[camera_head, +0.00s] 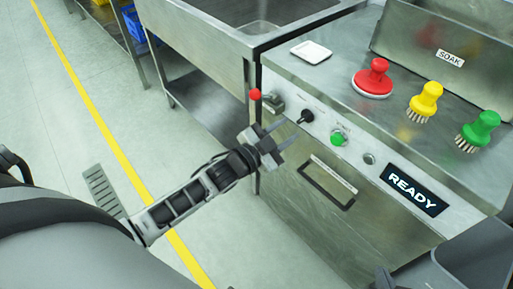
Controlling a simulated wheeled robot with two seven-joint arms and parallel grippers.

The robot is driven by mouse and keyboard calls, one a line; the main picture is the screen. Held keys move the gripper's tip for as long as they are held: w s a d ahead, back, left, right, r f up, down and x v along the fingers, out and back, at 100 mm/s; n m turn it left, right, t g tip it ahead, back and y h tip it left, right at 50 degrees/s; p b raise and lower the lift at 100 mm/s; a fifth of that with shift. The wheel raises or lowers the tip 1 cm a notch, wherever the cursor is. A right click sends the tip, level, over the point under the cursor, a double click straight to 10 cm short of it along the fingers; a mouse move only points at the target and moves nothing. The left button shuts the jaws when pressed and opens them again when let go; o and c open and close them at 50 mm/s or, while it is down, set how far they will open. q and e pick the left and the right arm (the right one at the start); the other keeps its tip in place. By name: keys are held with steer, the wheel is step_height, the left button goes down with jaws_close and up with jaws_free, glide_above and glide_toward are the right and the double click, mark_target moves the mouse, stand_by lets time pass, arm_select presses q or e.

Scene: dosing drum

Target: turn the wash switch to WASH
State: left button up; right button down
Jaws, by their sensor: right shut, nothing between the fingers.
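The wash switch (306,116) is a small black knob on the front panel of the steel machine, left of a green button. Its lettering is too small to read. My left gripper (285,132) is in front of this panel, just left of and below the knob. Its two fingers are spread apart and point toward the knob, with nothing seen between them. The fingertips look close to the knob, but I cannot tell whether they touch it.
A green button (338,138) and a READY display (414,190) are on the panel. A red ball-topped lever (255,94) stands left of the switch. A handle (328,183) projects below. Red (374,76), yellow (425,100) and green (479,130) brushes stand on top.

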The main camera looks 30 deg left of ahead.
arm_select(q)
steer(key=v, duration=1.1)
steer(key=shift+s, duration=0.25)
steer(key=s+d+f+n+g+y, duration=0.2)
steer(key=s+d+f+n+g, duration=0.4)
steer(key=s+d+n, duration=0.1)
steer(key=shift+s+f+n+y, duration=0.3)
steer(key=shift+s+n+y, duration=0.15)
steer(key=shift+s, duration=0.65)
